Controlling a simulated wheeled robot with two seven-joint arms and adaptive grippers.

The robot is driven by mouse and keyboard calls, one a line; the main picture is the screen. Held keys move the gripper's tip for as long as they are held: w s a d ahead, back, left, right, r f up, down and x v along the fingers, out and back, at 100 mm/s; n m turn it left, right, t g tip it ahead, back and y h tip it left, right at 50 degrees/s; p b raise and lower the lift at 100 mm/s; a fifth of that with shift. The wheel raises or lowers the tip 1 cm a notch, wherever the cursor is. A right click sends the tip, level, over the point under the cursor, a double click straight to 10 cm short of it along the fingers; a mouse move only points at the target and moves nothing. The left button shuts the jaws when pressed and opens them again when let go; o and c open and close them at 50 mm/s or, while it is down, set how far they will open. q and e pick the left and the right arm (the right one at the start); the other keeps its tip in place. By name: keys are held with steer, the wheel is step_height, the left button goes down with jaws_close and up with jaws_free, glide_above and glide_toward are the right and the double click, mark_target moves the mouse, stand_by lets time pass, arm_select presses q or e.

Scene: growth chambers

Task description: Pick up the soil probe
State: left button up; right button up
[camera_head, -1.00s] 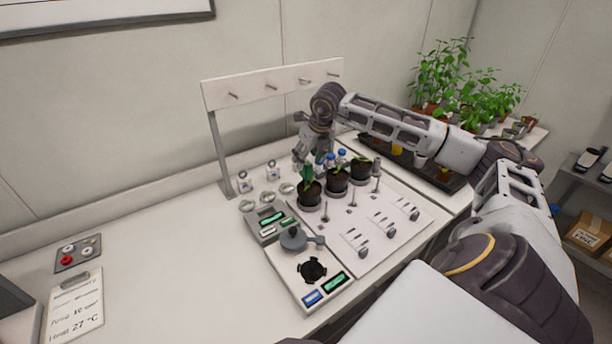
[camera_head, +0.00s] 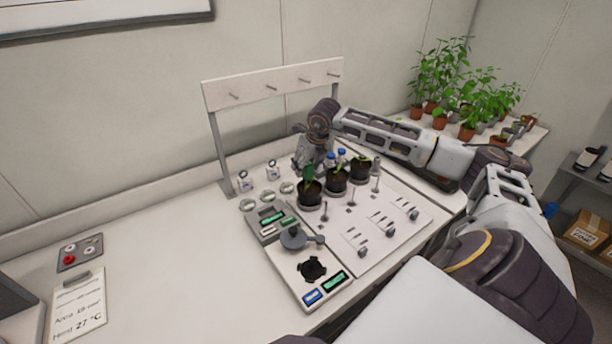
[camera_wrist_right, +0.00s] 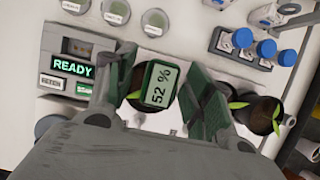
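The soil probe (camera_wrist_right: 160,83) shows in the right wrist view as a dark green unit whose screen reads 52 %. It is in front of a dark plant pot (camera_wrist_right: 138,76); its lower part is hidden. My right gripper (camera_wrist_right: 160,100) has one finger on each side of it, with a gap visible at the left finger, so it looks open around the probe. In the head view my right gripper (camera_head: 318,166) is just behind the leftmost potted plant (camera_head: 311,193), and I cannot make out the probe there. My left gripper is not in view.
Two more pots (camera_head: 336,181) stand close to the right of the first. Blue-capped bottles (camera_wrist_right: 266,48) are near the right finger. A device reading READY (camera_wrist_right: 72,68) and round dishes (camera_head: 267,195) lie left. The table's left half is mostly clear.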

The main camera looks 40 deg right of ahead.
steer(key=c, duration=0.9)
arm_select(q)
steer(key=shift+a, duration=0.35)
arm_select(e)
jaws_close()
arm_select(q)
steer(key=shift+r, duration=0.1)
arm_select(e)
steer(key=shift+r, duration=0.2)
